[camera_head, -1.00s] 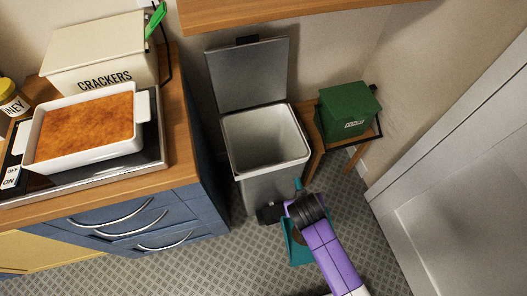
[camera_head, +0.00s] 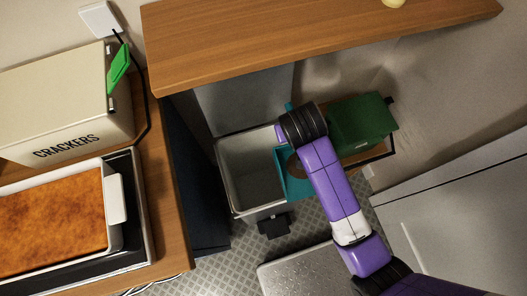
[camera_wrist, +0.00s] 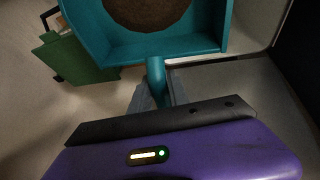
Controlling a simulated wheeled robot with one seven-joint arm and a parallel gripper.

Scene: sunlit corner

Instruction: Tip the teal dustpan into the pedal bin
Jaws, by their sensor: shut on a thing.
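The teal dustpan (camera_head: 292,188) is up at the right rim of the open pedal bin (camera_head: 221,170) in the head view, overlapping part of its opening. I cannot tell whether it touches the rim. A brown rounded mass lies in the pan; in the wrist view the mass (camera_wrist: 147,10) sits within the teal walls of the dustpan (camera_wrist: 185,47). My gripper (camera_wrist: 157,95) is shut on the dustpan's handle. In the head view my wrist (camera_head: 302,125) hides part of the pan and the fingers. The bin's grey lid (camera_head: 250,98) stands raised behind.
A green box (camera_head: 362,122) stands on a small wooden stand right of the bin. A wooden shelf (camera_head: 300,40) overhangs the bin's back. The counter with a baking dish (camera_head: 115,200) and crackers box (camera_head: 60,110) is left. The pedal (camera_head: 273,225) is at the bin's front.

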